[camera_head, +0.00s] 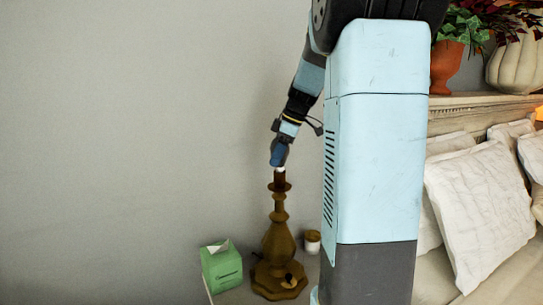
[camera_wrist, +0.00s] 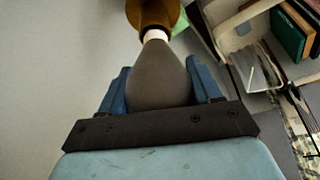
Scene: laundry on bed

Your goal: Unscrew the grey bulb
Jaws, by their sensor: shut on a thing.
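The grey bulb (camera_wrist: 157,78) fills the middle of the wrist view, with its white neck (camera_wrist: 155,36) pointing to the brown lamp (camera_wrist: 153,12). My gripper (camera_wrist: 160,88) has one blue finger on each side of the bulb and is shut on it. In the head view, my gripper (camera_head: 279,154) is at the top of the brown lamp (camera_head: 279,245), which stands upright. A small white part shows between the fingers and the lamp's top. The bulb is mostly hidden by the fingers there. I cannot tell how far the neck sits in the socket.
A green tissue box (camera_head: 222,267) stands left of the lamp base, and a small white cup (camera_head: 312,241) stands right of it. White pillows (camera_head: 480,205) and plant pots (camera_head: 446,66) are at the right. The wrist view shows shelves with books (camera_wrist: 291,32). The grey wall (camera_head: 130,140) at left is bare.

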